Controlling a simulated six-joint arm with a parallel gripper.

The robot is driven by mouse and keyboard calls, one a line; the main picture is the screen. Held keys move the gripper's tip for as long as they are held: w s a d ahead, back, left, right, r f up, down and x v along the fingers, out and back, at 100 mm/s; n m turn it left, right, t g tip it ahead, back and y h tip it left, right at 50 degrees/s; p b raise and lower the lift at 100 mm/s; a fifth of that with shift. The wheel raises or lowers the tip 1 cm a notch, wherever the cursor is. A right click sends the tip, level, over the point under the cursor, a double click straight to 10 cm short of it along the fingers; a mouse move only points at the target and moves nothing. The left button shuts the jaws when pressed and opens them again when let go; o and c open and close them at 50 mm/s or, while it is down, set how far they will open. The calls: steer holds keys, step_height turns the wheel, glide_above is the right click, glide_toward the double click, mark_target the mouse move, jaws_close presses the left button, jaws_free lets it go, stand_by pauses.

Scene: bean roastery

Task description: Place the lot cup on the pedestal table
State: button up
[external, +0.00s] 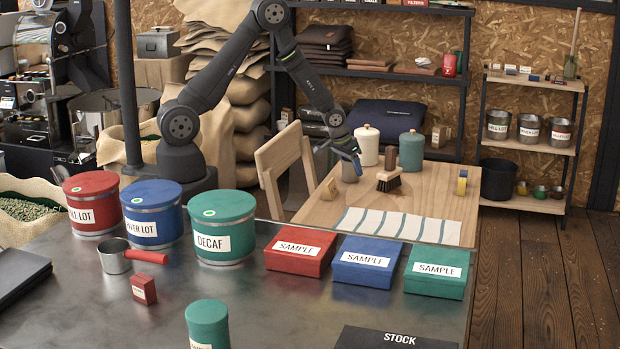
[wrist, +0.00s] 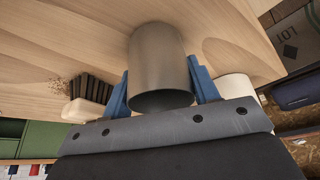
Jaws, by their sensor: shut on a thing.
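My gripper (external: 350,158) is shut on a plain grey metal cup (external: 350,173), taken here as the lot cup. In the wrist view the blue fingers (wrist: 160,88) press on both sides of the cup (wrist: 158,60), and its dark mouth faces the camera. The cup is over the pale wooden table (external: 445,190), between a wooden block and a brush; I cannot tell whether it touches the top. The wooden top also fills much of the wrist view (wrist: 50,45). The table's support is hidden, so I cannot confirm a pedestal.
A brush (external: 389,180) lies right of the cup. A cream canister (external: 367,146) and a green canister (external: 411,152) stand behind. A striped cloth (external: 395,226) covers the table's front. A wooden chair (external: 285,158) stands at the left. Bare wood shows towards the right.

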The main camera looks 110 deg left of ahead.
steer(key=shift+f, duration=0.1)
steer(key=o, duration=1)
steer(key=shift+o, duration=0.2)
steer(key=v, duration=1.2)
steer(key=x, duration=1.2)
steer(key=shift+f, duration=0.1)
steer(key=shift+r, duration=0.2)
